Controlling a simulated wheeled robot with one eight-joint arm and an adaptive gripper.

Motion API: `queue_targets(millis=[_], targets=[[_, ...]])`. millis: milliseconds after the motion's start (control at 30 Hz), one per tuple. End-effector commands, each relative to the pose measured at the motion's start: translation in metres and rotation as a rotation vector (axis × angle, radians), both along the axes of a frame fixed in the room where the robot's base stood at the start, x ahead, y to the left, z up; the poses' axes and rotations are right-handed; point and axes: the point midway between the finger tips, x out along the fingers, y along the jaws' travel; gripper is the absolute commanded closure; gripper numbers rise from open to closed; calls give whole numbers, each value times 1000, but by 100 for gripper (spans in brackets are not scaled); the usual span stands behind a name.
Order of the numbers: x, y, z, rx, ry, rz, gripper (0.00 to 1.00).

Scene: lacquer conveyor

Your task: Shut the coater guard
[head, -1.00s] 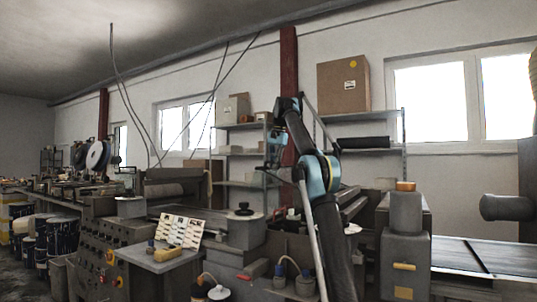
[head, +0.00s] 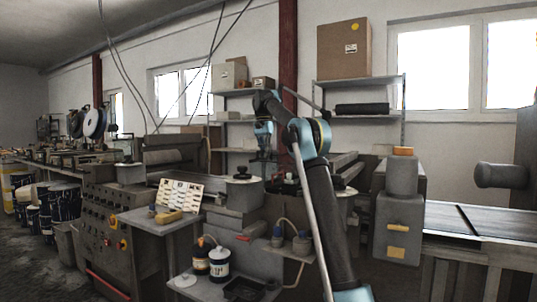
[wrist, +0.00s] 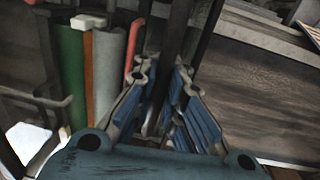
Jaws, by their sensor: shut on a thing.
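My gripper (wrist: 160,88) is in the middle of the wrist view, its two blue-padded fingers closed around a dark, narrow bar (wrist: 176,38). The bar runs up out of the picture between the fingers. I cannot tell for sure that it is part of the coater guard. In the head view my gripper (head: 263,157) hangs downward beyond the grey machine, in front of the wall shelves, and is too small there to show its grip. The guard cannot be clearly made out in the head view.
Green, orange and pale upright rolls (wrist: 110,75) stand left of the fingers in the wrist view. A brown panel (wrist: 255,95) lies to the right. In the head view, bottles (head: 219,263) stand below, and a grey block unit (head: 399,215) stands right of my arm.

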Motion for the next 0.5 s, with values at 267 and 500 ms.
queue_targets(millis=[267,500], targets=[[0,4,-4,1,1,4,100],[0,5,-4,0,2,5,70]])
